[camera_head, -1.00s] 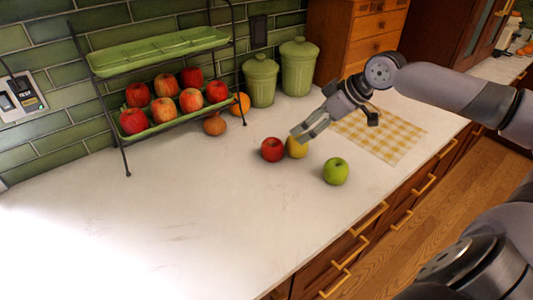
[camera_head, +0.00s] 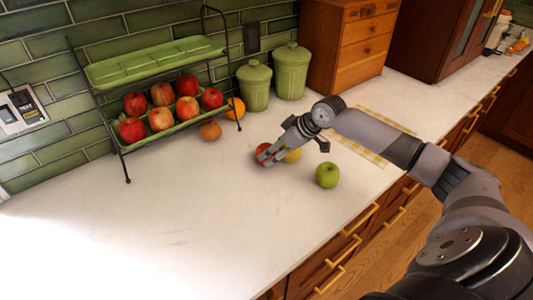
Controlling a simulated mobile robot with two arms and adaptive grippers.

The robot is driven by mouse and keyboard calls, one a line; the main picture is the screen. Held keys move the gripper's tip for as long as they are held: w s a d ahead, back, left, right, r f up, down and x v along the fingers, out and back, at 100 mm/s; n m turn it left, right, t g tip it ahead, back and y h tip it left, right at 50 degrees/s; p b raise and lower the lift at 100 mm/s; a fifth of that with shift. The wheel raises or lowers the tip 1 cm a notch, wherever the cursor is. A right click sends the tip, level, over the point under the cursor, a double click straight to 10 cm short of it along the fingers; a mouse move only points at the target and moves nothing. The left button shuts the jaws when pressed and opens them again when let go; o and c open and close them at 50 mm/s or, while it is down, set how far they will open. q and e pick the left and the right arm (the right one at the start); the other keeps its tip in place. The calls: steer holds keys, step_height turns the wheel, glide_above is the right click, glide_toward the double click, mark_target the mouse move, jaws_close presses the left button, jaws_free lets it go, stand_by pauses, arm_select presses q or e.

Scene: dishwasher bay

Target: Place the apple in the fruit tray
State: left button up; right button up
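A red apple (camera_head: 262,148) sits on the counter, partly hidden behind the fingers of my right gripper (camera_head: 267,158). That gripper comes in from the right, points down-left, and its two fingers look apart at the apple; whether they touch it is not clear. A yellow fruit (camera_head: 293,155) lies just right of it, partly covered by the gripper. A green apple (camera_head: 327,175) stands free, nearer the front. The green fruit tray (camera_head: 183,127) is the lower tier of a black wire rack and holds several red apples (camera_head: 187,84). My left gripper is not in view.
An empty green tray (camera_head: 155,62) forms the rack's upper tier. An orange (camera_head: 235,108) and an onion-like brown item (camera_head: 210,130) lie beside the rack. Two green canisters (camera_head: 254,85) and a wooden drawer box (camera_head: 350,45) stand behind. The counter's left front is clear.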

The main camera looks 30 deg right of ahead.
steer(key=x, duration=0.2)
steer(key=p+x, duration=0.1)
steer(key=x, duration=0.1)
steer(key=shift+w, duration=0.55)
steer(key=c, duration=1.3)
steer(key=shift+r, duration=0.1)
steer(key=shift+c, duration=0.9)
steer(key=shift+d+r, duration=0.1)
steer(key=shift+r, duration=0.05)
